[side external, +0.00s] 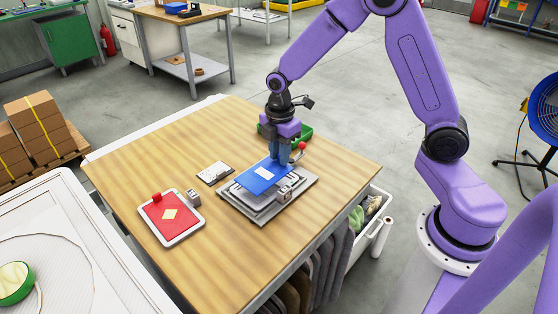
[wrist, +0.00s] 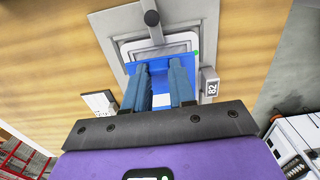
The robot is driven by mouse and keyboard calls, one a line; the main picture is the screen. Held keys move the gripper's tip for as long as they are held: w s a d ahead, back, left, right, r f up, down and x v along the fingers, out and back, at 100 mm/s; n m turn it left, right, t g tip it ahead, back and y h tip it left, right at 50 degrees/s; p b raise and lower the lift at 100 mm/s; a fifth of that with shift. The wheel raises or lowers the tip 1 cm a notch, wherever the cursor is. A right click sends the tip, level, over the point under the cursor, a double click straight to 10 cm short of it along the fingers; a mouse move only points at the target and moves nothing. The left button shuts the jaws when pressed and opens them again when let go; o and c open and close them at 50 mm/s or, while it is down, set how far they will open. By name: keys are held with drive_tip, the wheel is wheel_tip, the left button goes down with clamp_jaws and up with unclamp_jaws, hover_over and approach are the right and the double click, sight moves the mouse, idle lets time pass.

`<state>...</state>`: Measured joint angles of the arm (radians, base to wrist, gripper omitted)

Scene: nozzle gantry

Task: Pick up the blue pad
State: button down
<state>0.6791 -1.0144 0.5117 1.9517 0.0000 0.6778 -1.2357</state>
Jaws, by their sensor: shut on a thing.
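The blue pad (side external: 258,181) is a thin flat sheet with a pale rectangle on top. It is over the grey stepped base (side external: 246,214) on the wooden table, and looks slightly raised above it. My gripper (side external: 282,160) points down at the pad's far edge, shut on it. In the wrist view, the two blue-grey fingers of my gripper (wrist: 158,65) stand either side of the blue pad (wrist: 155,72). The fingers and palm hide part of the pad. Part of the base's pale framed top (wrist: 160,49) shows beyond it.
A red pad (side external: 158,213) lies on a white plate at left. A numbered block (wrist: 209,84) stands beside the base.

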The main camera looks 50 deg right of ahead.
drive_tip(key=s+d+r, duration=0.1)
drive_tip(key=s+r, duration=1.3)
drive_tip(key=shift+r, duration=0.4)
idle(0.5)
drive_tip(key=shift+d, duration=0.1)
